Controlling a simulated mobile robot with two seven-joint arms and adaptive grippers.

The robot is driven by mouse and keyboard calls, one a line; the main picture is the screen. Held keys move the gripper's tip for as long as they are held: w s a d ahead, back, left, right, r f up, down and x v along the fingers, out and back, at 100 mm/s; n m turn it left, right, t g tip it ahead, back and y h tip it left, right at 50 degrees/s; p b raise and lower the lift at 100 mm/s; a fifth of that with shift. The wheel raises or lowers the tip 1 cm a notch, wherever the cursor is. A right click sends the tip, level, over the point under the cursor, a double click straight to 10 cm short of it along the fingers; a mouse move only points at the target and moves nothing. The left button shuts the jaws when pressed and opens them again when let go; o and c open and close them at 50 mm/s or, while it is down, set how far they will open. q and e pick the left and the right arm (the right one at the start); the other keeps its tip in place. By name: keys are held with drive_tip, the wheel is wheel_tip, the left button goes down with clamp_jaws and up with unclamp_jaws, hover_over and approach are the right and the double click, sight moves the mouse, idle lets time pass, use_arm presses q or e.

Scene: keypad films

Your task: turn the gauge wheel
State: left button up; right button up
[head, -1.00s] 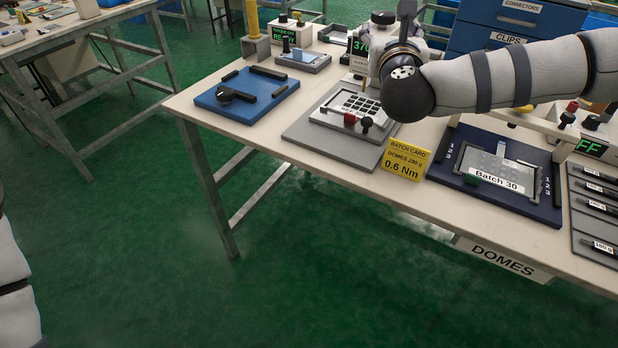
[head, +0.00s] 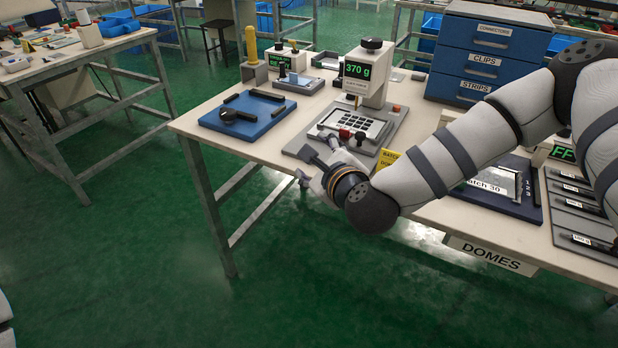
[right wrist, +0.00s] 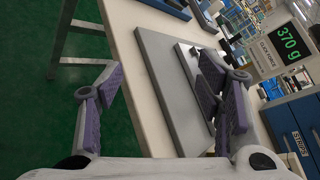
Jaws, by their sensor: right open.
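The white gauge (head: 366,82) stands at the back of the grey base plate, and its green display reads 370 g. A black knob (head: 372,43), which looks like the wheel, sits on top of it. The display also shows in the right wrist view (right wrist: 289,42), at the upper right. My right gripper (head: 322,150) is in front of the gauge and well below the knob, by the table's front edge. Its purple-padded fingers (right wrist: 160,88) are spread with nothing between them. My left gripper is out of view.
A keypad (head: 357,125) with a red and a black knob in front lies under the gauge. A yellow card (head: 389,158) is partly hidden by my right arm. A blue tray (head: 228,122) lies left; blue drawers (head: 487,48) stand right. The space above the gauge is clear.

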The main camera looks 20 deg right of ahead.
drive_tip(key=shift+s+a+f+n, duration=0.7)
drive_tip(key=shift+s+a+f, duration=0.15)
drive_tip(key=shift+f, duration=0.1)
drive_tip(key=s+a+f+n+g+y, duration=0.2)
drive_tip(key=s+a+f+n+g, duration=0.1)
drive_tip(key=s+f+n, duration=0.4)
drive_tip(key=s+a+f+n+g+y, duration=0.15)
drive_tip(key=s+f+n+g, duration=0.25)
drive_tip(key=s+f, duration=0.4)
drive_tip(key=s+d+f+n+g+h, duration=0.1)
drive_tip(key=s+d+f+n+g, duration=0.1)
drive_tip(key=s+n, duration=0.3)
drive_tip(key=s+d+f+n+g+h, duration=0.1)
drive_tip(key=s+n, duration=0.4)
drive_tip(key=s, duration=0.7)
drive_tip(key=s+d+f+n+g+h, duration=0.1)
drive_tip(key=s+d+f+n+g, duration=0.2)
drive_tip(key=s, duration=0.6)
drive_tip(key=d+n+g, duration=0.2)
drive_tip(key=shift+s+d+g, duration=0.2)
drive_tip(key=shift+d+g, duration=0.1)
drive_tip(key=shift+d, duration=0.05)
